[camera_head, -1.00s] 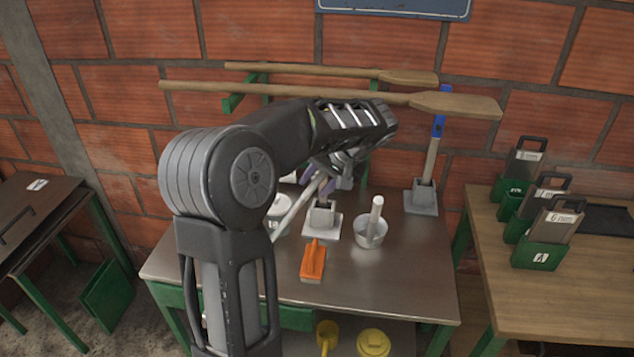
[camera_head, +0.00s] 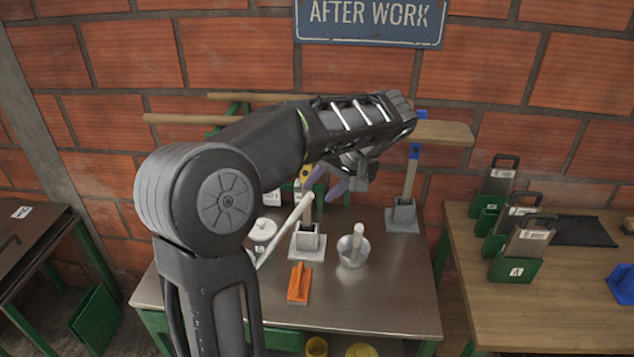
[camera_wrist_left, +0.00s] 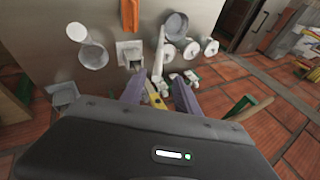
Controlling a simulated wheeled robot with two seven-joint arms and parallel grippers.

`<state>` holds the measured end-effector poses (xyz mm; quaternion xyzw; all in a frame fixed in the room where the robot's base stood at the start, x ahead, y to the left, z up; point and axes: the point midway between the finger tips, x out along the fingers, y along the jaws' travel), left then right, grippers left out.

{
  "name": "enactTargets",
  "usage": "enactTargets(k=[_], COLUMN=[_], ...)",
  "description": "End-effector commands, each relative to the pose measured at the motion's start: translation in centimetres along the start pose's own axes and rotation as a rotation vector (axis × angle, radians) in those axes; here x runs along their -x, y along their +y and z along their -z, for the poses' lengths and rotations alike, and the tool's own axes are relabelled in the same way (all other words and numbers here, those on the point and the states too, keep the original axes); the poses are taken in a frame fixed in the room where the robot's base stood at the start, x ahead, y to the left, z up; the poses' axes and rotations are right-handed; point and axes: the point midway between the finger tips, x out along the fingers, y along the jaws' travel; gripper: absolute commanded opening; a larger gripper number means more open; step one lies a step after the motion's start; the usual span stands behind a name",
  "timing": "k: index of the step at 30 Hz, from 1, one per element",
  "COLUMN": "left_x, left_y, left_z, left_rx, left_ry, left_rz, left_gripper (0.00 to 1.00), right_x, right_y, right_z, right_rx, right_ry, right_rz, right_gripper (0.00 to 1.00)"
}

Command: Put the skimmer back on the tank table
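My left gripper (camera_head: 327,188), with purple fingers, hangs over the middle of the grey metal table (camera_head: 390,312). In the left wrist view its fingers (camera_wrist_left: 158,92) are apart, so it is open. I cannot tell for sure which is the skimmer. My right gripper is not visible.
An orange brush (camera_head: 299,284), a small pot with a stick (camera_head: 352,250) and a blue-marked tool's holder (camera_head: 403,217) occupy the table. A wooden table (camera_head: 465,290) with green holders stands at right.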

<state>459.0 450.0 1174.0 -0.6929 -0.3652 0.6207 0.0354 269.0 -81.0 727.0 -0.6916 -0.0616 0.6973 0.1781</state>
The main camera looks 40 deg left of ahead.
Motion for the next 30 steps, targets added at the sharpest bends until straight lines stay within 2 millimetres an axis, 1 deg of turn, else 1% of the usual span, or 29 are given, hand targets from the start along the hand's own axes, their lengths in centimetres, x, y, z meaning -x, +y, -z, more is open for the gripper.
enactTargets(k=[19,22,23,26,29,30], left_x=[0.0,-0.2,-0.4,-1.4,-2.7,-3.2], left_y=[0.1,0.8,1.3,4.3,9.8,12.5], left_z=[0.0,0.0,0.0,0.2,0.1,-0.1], left_rx=[-0.001,-0.014,-0.025,-0.085,-0.182,-0.225], left_ry=[0.0,0.004,0.008,0.031,0.075,0.098], left_rz=[-0.001,-0.015,-0.026,-0.095,-0.219,-0.283], left_gripper=[0.38,0.38,0.38,0.38,0.38,0.38], right_x=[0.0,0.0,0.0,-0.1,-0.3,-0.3], right_y=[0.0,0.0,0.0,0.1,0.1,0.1], right_z=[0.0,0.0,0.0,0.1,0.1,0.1], right_rx=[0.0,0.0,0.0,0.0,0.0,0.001], right_ry=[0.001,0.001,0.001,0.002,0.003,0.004], right_rz=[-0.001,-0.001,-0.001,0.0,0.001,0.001], right_gripper=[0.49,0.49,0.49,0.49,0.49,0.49])
